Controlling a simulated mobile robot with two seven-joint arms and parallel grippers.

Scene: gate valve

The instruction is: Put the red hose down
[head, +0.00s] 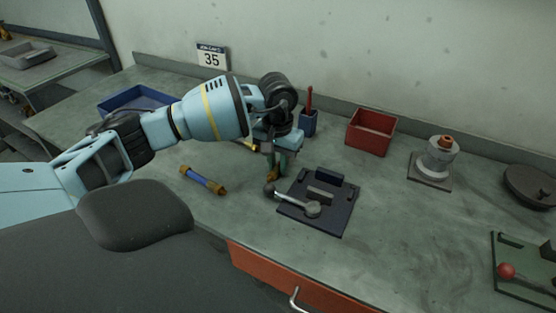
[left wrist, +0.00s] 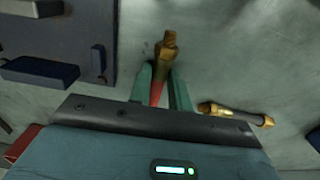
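My left gripper (head: 279,170) points down over the bench, just left of the dark blue plate. In the left wrist view its green fingers (left wrist: 162,85) are closed around the red hose (left wrist: 156,94). A short red part shows between the fingers, and a brass end (left wrist: 167,46) sticks out past the fingertips. The rest of the hose is hidden by the gripper. In the head view the hose is mostly hidden behind the fingers. I cannot tell whether its end touches the bench. My right gripper is not in view.
The dark blue plate (head: 334,219) carries a grey lever. A blue hose (head: 203,181) with brass ends lies left of the gripper. Another brass-ended hose (left wrist: 237,115) lies close by. A blue tray (head: 108,106), blue cup (head: 308,124) and red bin (head: 371,133) stand behind.

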